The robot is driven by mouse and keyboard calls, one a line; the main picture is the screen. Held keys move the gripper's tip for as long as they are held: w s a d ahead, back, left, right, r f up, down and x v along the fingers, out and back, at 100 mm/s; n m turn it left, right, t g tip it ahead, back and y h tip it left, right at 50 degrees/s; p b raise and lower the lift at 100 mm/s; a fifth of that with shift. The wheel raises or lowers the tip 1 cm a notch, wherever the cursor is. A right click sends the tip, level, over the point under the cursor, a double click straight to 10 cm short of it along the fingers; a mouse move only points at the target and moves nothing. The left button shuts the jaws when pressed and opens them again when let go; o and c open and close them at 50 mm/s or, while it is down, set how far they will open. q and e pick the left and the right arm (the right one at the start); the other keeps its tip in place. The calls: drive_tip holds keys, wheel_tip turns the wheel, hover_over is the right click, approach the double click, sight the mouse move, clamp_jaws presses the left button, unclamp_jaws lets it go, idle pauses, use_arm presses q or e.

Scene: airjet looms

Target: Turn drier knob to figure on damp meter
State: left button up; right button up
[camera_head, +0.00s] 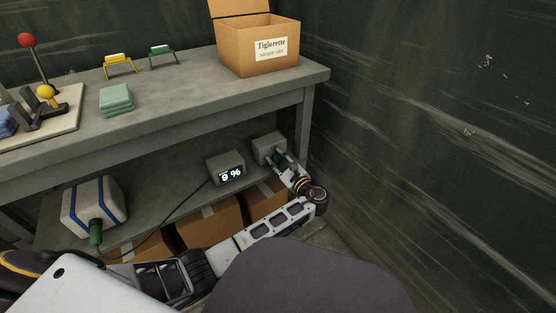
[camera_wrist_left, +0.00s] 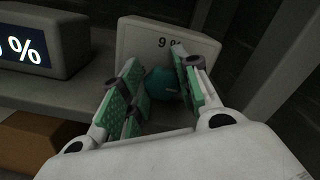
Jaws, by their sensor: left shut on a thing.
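The damp meter (camera_head: 226,168) is a small grey box on the lower shelf. Its lit display shows one blurred digit, perhaps 6 or 8, and a percent sign.
Cardboard boxes (camera_head: 208,222) sit below. The table top (camera_head: 190,88) carries a carton (camera_head: 258,46), green cloths (camera_head: 116,99) and a lever stand. A dark wall (camera_head: 440,130) is close on the right.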

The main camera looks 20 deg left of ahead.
use_arm(q)
drive_tip(key=shift+n+p, duration=0.5)
drive_tip(key=shift+n, duration=0.2)
drive_tip(key=o, duration=0.7)
drive_tip(key=shift+o, duration=0.2)
drive_tip(key=shift+s, duration=0.1)
drive_tip(key=v, duration=0.7)
drive_tip(key=shift+s+d, duration=0.15)
drive_tip(key=shift+d, duration=0.05)
drive_tip(key=shift+o, duration=1.4)
